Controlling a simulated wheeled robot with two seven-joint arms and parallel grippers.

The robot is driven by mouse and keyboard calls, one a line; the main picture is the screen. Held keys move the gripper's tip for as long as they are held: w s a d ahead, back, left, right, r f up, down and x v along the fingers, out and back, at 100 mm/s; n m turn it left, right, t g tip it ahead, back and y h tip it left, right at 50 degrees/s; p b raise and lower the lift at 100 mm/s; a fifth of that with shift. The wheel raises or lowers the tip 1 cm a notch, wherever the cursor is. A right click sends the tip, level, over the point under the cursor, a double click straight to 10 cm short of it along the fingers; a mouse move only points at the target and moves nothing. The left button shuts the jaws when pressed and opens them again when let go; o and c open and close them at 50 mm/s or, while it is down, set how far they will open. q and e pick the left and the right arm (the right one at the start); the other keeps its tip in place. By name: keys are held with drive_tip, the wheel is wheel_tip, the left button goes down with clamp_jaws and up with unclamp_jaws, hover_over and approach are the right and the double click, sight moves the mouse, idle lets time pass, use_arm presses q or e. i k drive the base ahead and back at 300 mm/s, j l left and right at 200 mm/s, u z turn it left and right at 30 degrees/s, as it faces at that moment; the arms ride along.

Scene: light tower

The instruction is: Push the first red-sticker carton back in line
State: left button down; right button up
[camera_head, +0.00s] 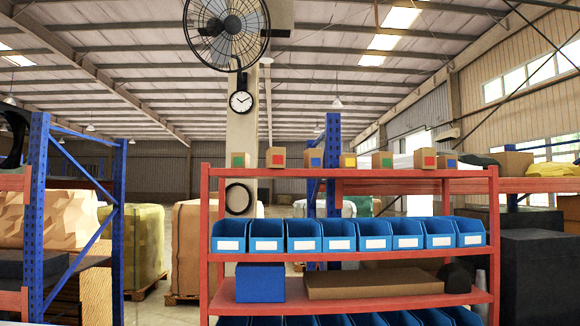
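Several small cardboard cartons with coloured stickers stand in a row on the top board of a red shelf rack (400,187). Neither of my grippers is in view.
Blue bins (300,236) line the middle shelf. A blue box (260,282) and a long brown carton (373,284) lie below. A blue upright (38,200) stands left and dark boxes (540,270) stand right. A fan (226,30) and clock (241,101) hang above.

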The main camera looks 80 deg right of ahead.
sight(276, 157)
drive_tip(key=z, duration=1.85)
